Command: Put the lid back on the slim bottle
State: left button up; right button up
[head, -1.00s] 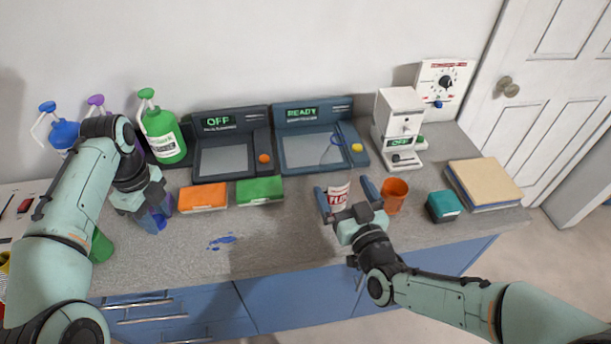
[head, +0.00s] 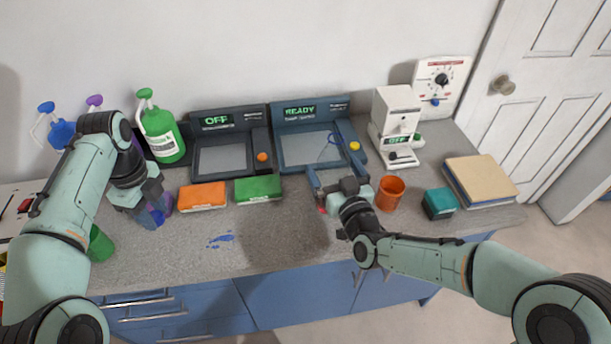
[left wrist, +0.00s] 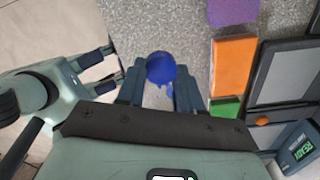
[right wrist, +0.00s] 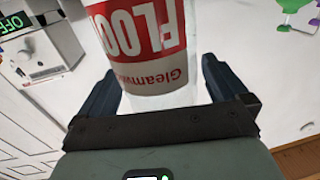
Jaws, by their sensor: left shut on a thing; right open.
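A white bottle (right wrist: 140,35) with a red "FLOOR" label stands between my right fingers in the right wrist view. My right gripper (head: 335,190) is open around it.
Orange (head: 203,197) and green (head: 259,189) sponges lie between the grippers, with a blue spill (head: 221,239) in front. An orange cup (head: 390,193) and a teal box (head: 440,204) are right of my right gripper. A green cup (head: 100,245) is near my left arm. Devices line the wall.

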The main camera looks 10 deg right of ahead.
jog(key=c, duration=1.1)
jog(key=shift+r, duration=0.2)
pick_arm(q)
notch_tip(320, 180, up, 3)
jog(key=p, duration=0.2)
jog(key=shift+w+p, duration=0.1)
jog(key=shift+p, duration=0.25)
jog(key=shift+r+p, duration=0.5)
jog(key=shift+r, duration=0.05)
pick_arm(e)
notch_tip(320, 180, up, 20)
jog(key=shift+f, duration=0.25)
